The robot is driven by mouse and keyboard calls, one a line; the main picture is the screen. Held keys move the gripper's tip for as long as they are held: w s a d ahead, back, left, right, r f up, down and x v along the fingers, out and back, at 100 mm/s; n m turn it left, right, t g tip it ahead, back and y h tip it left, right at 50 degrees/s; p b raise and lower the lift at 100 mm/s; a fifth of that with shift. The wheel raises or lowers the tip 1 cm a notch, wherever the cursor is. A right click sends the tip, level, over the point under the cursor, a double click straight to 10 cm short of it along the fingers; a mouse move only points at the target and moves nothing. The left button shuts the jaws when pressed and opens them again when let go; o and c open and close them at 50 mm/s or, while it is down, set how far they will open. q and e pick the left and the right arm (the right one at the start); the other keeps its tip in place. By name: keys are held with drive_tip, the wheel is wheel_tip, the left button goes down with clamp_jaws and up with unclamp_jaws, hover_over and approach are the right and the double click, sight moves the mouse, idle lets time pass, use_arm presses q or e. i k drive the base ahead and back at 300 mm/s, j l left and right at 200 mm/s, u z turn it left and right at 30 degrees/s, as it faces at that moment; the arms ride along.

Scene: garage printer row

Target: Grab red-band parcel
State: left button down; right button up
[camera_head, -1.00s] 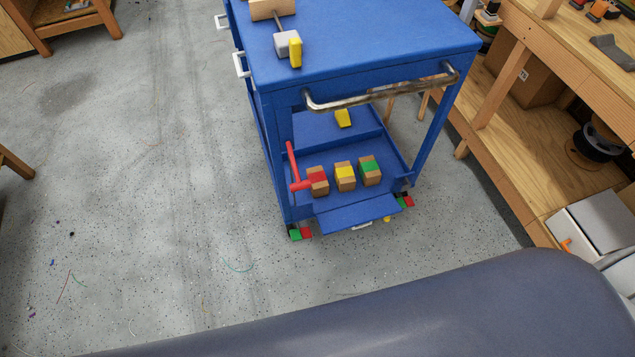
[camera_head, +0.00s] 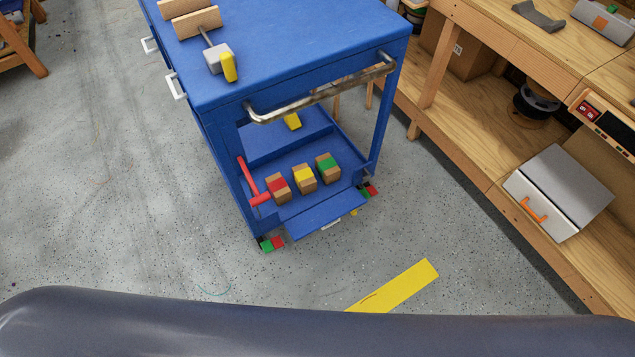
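The red-band parcel (camera_head: 278,187) is a small brown box with a red band. It sits on the lower shelf of the blue cart (camera_head: 300,70), leftmost in a row of three. A yellow-band parcel (camera_head: 304,178) and a green-band parcel (camera_head: 327,167) stand to its right. A red T-shaped piece (camera_head: 254,188) is close at its left, near the cart's left front post; I cannot tell if they touch. Neither of my grippers is in view.
The cart's handle (camera_head: 320,94) and top overhang the lower shelf. A front flap (camera_head: 325,216) lies lowered before the parcels. A wooden workbench (camera_head: 500,110) stands at the right. Floor with a yellow strip (camera_head: 396,287) is open in front.

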sight(279, 189)
drive_tip(key=i+j+z, duration=0.15)
drive_tip(key=j+z, duration=0.3)
drive_tip(key=j, duration=0.4)
drive_tip(key=j+z, duration=0.4)
drive_tip(key=j, duration=0.5)
drive_tip(key=j+z, duration=0.45)
drive_tip(key=j, duration=0.45)
drive_tip(key=k, duration=0.05)
